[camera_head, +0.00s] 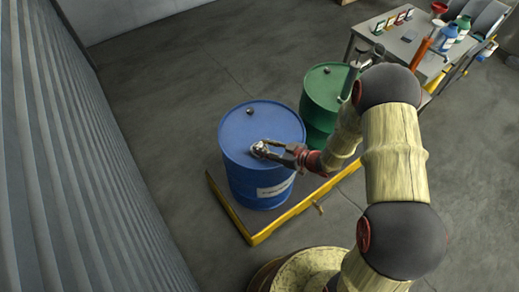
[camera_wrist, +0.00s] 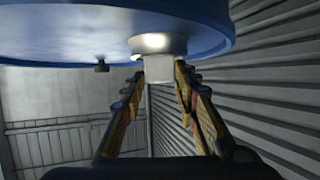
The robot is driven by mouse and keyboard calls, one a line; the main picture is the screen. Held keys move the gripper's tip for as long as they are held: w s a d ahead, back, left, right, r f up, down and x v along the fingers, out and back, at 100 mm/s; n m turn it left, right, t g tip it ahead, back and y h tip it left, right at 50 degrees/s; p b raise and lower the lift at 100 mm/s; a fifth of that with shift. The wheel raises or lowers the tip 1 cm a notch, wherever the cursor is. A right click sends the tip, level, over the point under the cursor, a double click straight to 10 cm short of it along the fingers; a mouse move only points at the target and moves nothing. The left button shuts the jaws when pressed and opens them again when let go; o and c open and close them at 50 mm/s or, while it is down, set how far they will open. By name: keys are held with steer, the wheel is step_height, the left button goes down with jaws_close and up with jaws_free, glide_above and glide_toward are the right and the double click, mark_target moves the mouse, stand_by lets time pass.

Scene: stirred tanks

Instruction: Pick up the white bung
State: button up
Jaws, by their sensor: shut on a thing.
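The white bung (camera_wrist: 158,68) is between the two fingers of my gripper (camera_wrist: 157,82) in the wrist view. Its wide round part is against or very close to the lid of the blue drum (camera_wrist: 60,35), which fills the top of that view; I cannot tell whether it is seated. In the head view my gripper (camera_head: 263,150) reaches in from the right, low over the lid of the blue drum (camera_head: 245,180). The fingers are shut on the bung there and mostly hide it.
A dark bung (camera_head: 249,112) sits on the far side of the lid. The drum stands on a yellow-edged pallet (camera_head: 262,235) beside a green drum (camera_head: 322,100). A table (camera_head: 405,42) with bottles and small coloured frames is at the upper right. A corrugated wall (camera_head: 60,170) runs along the left.

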steer(key=shift+c, duration=1.1)
